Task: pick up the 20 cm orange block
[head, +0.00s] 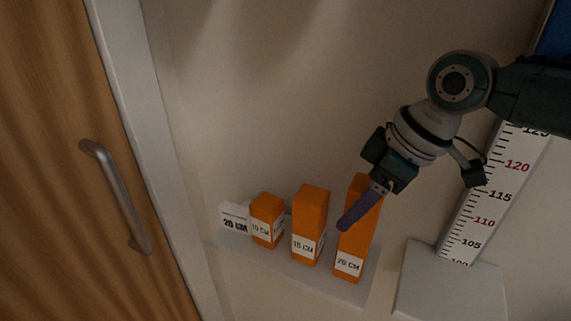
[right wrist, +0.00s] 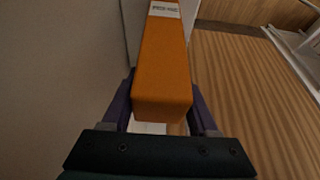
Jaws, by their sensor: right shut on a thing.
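The 20 cm orange block (head: 349,254) is the tallest of the orange blocks and stands at the right end of the grey shelf (head: 318,284) in the head view. Its white label reads 20 CM. My right gripper (head: 360,205) comes down from the upper right and is shut on its upper part. In the right wrist view the orange block (right wrist: 163,75) lies between the two purple fingers (right wrist: 160,112), with its label at the top edge. My left gripper shows in neither view.
A ruler board (head: 495,195) on a pale base (head: 449,286) stands right. A wooden door with a metal handle (head: 118,190) is at left.

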